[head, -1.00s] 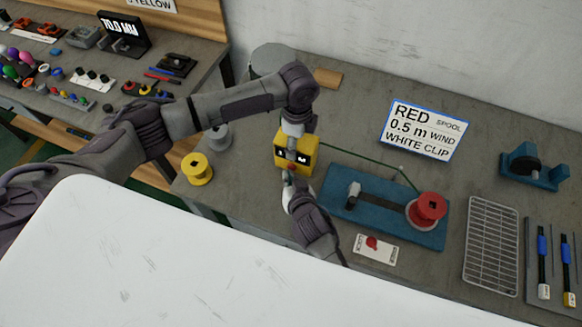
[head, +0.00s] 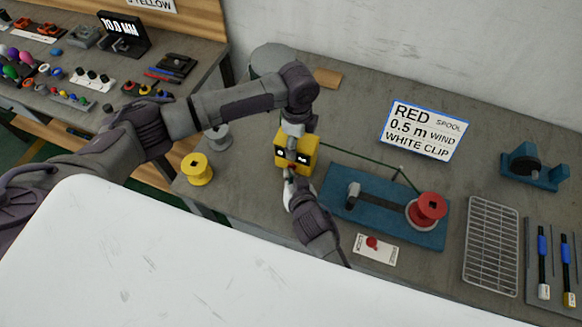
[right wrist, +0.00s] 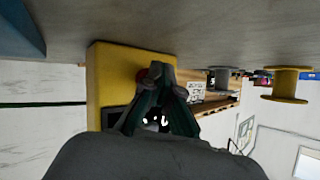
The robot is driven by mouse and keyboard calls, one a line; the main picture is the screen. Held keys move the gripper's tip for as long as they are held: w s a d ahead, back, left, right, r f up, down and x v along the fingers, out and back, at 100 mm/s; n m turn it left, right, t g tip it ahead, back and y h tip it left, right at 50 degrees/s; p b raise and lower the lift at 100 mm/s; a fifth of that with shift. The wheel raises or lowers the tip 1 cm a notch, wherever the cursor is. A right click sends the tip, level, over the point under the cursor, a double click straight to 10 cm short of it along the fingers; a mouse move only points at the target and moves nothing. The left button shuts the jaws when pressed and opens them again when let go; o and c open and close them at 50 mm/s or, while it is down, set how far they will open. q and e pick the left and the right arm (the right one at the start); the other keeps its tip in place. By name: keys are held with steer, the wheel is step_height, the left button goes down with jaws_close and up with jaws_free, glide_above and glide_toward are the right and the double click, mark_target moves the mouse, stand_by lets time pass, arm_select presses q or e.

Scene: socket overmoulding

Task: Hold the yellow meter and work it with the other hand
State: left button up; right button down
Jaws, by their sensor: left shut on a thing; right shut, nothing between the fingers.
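The yellow meter (head: 306,146) has a dark display with white marks on its front and a red knob at its lower edge. My left gripper (head: 293,130) reaches down from above and is shut on the meter. My right gripper (head: 289,178) is shut with nothing between its fingers, just below the meter's front. A green line runs right from the meter.
A blue winding fixture (head: 376,222) with a red spool (head: 427,208) stands right of the meter. Yellow (head: 197,170) and grey spools (head: 217,137) stand left. A sign (head: 424,130), a wire rack (head: 491,246) and a white card (head: 376,249) lie around the bench.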

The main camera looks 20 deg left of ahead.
mark_target(281, 203)
steer(key=shift+s+r, duration=0.1)
steer(key=shift+s, duration=0.7)
steer(key=shift+s, duration=0.1)
steer(key=shift+s+a, duration=0.15)
steer(key=shift+s, duration=2.3)
arm_select(q)
steer(key=o, duration=1.2)
